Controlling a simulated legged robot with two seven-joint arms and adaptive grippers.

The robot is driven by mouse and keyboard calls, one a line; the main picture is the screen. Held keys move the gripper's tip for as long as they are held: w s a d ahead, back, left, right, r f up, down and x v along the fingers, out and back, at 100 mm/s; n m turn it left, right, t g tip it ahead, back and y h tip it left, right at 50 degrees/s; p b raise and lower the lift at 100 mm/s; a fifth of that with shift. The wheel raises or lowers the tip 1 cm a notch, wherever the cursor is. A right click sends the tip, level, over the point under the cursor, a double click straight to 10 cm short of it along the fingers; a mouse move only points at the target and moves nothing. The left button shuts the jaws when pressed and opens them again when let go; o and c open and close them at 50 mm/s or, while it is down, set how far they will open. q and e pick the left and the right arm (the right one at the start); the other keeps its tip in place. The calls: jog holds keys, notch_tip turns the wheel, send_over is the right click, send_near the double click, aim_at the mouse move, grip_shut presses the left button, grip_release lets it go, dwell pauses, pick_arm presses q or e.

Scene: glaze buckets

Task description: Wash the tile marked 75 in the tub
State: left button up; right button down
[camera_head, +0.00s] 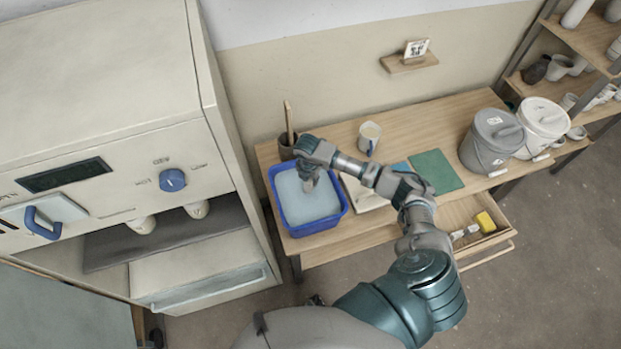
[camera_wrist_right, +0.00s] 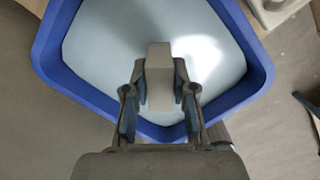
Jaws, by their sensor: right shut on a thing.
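A blue tub (camera_head: 343,203) with pale water stands at the left end of the wooden bench; its wall also shows in the right wrist view (camera_wrist_right: 60,65). My right gripper (camera_head: 309,180) is over the tub, pointing down. In the right wrist view my right gripper (camera_wrist_right: 160,98) is shut on a small grey tile (camera_wrist_right: 159,75), with a finger on each side of it. The tile is over the water; I cannot tell whether it touches the water. No number can be read on it. My left gripper is not in view.
A dark pot with a stick (camera_head: 287,145) and a mug (camera_head: 369,137) stand behind the tub. A green mat (camera_head: 436,170) and two lidded buckets, grey (camera_head: 488,140) and white (camera_head: 543,125), are to the right. An open drawer (camera_head: 487,247) holds a yellow block (camera_head: 486,221). A kiln (camera_head: 110,130) stands left.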

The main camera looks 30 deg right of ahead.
notch_tip(320, 180, up, 7)
jog(key=p, duration=0.5)
jog(key=shift+f, duration=0.3)
